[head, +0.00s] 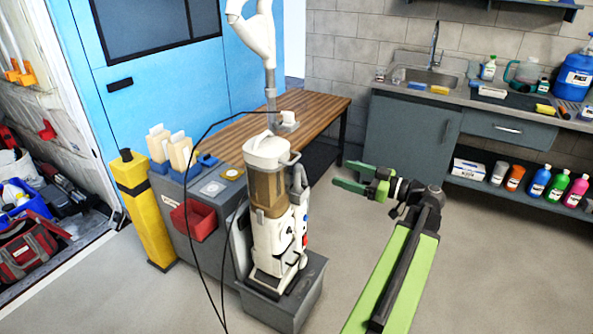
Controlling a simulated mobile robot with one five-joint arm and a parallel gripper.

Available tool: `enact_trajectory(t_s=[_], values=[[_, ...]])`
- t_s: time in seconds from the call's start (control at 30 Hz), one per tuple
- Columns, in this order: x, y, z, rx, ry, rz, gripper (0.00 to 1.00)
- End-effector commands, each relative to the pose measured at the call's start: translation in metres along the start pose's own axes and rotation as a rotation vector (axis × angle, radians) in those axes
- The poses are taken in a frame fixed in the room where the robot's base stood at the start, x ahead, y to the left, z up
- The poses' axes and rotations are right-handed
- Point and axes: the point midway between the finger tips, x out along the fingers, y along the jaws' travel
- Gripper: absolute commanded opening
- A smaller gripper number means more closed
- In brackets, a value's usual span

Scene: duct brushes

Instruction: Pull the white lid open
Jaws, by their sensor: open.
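The white lid (266,151) sits on top of a brown see-through canister (268,190). It looks closed, with a loop-shaped handle (290,158) sticking out on its right side. The canister is part of an upright white machine (275,245) standing on a dark grey plinth. My gripper (343,175) is to the right of the lid, a little lower in the picture. Its green fingers point left towards the machine. They are open and empty, with a clear gap between them and the handle. The lid's far side is hidden.
A wooden table (250,132) stands behind the machine. A grey cabinet (208,265) with a red bin (194,221) and a yellow post (142,210) stand to its left. Dark cables (196,190) hang beside the canister. The floor (480,270) at right is clear before the sink counter (405,135).

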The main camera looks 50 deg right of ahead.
Motion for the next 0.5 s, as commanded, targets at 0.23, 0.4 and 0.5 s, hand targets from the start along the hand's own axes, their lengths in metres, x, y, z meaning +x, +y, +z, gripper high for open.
enact_trajectory(t_s=[0.23, 0.4, 0.5], values=[[0.017, -0.001, -0.002, -0.002, 0.001, -0.003, 0.79], [0.058, -0.001, -0.002, -0.001, 0.001, -0.006, 0.79], [0.083, -0.001, -0.001, 0.0, 0.0, -0.006, 0.79]])
